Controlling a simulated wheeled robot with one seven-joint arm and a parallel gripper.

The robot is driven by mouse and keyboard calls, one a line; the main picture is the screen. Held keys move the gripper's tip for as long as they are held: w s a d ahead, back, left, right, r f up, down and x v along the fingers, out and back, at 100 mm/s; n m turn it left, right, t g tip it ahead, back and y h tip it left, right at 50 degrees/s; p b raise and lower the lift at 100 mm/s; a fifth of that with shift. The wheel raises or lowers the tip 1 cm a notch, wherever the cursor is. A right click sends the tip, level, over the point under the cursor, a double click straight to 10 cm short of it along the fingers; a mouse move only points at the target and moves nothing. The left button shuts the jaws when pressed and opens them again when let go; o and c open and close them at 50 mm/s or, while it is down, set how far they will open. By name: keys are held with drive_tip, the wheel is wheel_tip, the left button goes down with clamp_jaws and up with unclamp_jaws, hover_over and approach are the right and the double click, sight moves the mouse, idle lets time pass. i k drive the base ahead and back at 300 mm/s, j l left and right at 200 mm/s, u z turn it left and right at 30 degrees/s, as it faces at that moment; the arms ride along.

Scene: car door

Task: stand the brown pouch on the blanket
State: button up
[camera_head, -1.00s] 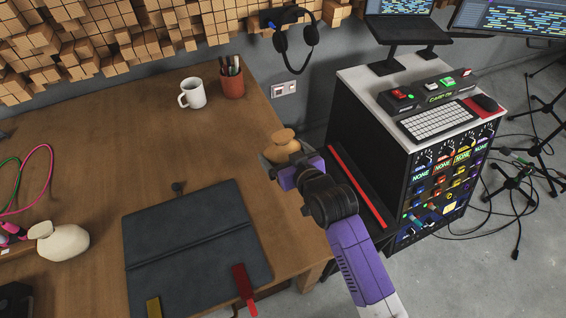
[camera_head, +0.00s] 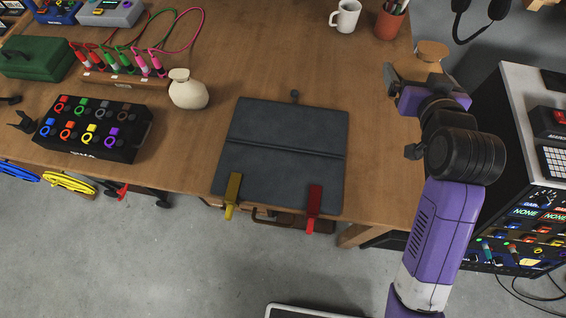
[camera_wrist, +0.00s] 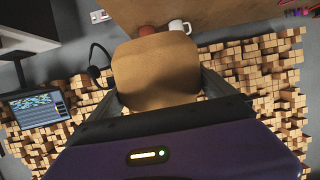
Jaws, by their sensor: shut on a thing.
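The brown pouch (camera_head: 420,64), tan with a narrower neck and flared top, is held upright in my gripper (camera_head: 408,84) at the table's right edge. In the wrist view the pouch (camera_wrist: 157,72) fills the space between my gripper's two dark fingers (camera_wrist: 160,92). Its far side is hidden. The blanket, a dark grey folded cloth (camera_head: 290,125), lies flat on the table to the left of my gripper, with bare wood between. A cream pouch (camera_head: 189,92) stands beyond the blanket's left edge.
A yellow clamp (camera_head: 232,190) and a red clamp (camera_head: 314,203) sit on the blanket's front edge. A white mug (camera_head: 345,15) and a red pen cup (camera_head: 390,20) stand at the back.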

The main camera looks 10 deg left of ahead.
sight(278, 175)
drive_tip(key=k+j, duration=0.15)
drive_tip(key=j, duration=0.2)
drive_tip(key=k+j, duration=0.15)
drive_tip(key=j, duration=0.15)
drive_tip(key=k+j, duration=0.1)
drive_tip(key=j, duration=0.25)
drive_tip(key=k+j, duration=0.15)
drive_tip(key=j, duration=0.2)
